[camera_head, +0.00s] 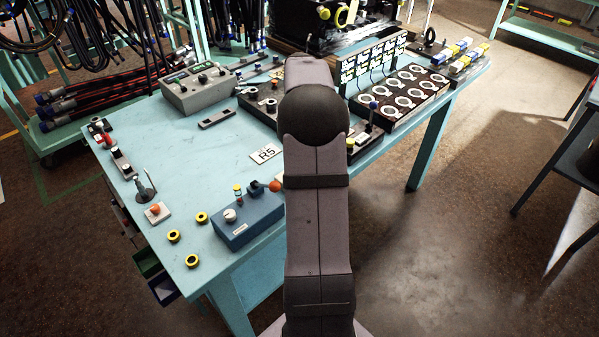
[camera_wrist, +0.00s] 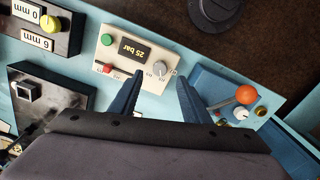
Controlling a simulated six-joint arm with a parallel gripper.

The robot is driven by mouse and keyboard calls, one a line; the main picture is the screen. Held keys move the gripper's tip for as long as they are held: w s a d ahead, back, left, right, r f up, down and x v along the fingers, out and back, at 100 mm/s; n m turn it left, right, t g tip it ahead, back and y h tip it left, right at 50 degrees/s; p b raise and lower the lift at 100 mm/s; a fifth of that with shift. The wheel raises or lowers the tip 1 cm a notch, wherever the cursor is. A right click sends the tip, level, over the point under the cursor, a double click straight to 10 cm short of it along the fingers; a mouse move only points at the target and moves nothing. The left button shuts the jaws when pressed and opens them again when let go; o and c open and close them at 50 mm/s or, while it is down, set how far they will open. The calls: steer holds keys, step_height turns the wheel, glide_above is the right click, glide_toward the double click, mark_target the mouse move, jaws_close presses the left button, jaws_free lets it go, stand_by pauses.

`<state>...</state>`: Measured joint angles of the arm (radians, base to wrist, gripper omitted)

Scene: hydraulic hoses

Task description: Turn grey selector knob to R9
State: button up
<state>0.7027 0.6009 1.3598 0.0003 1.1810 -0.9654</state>
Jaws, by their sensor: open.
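In the wrist view, the grey selector knob (camera_wrist: 160,68) sits on a cream control box (camera_wrist: 118,32) with small marks around it, too small to read. My gripper (camera_wrist: 160,77) is open and empty, with one dark blue finger to each side and the knob in the gap between the tips. I cannot tell the height between the fingertips and the knob. In the head view my arm hides the gripper, and I cannot make out this knob.
A blue box with an orange ball lever (camera_wrist: 247,94) stands close beside the right finger. In the head view, a card reading R5 (camera_head: 265,153) lies on the light blue table (camera_head: 190,150), left of my arm.

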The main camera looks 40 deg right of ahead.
steer(key=shift+f+p, duration=1.1)
steer(key=shift+f, duration=2.35)
steer(key=c, duration=1)
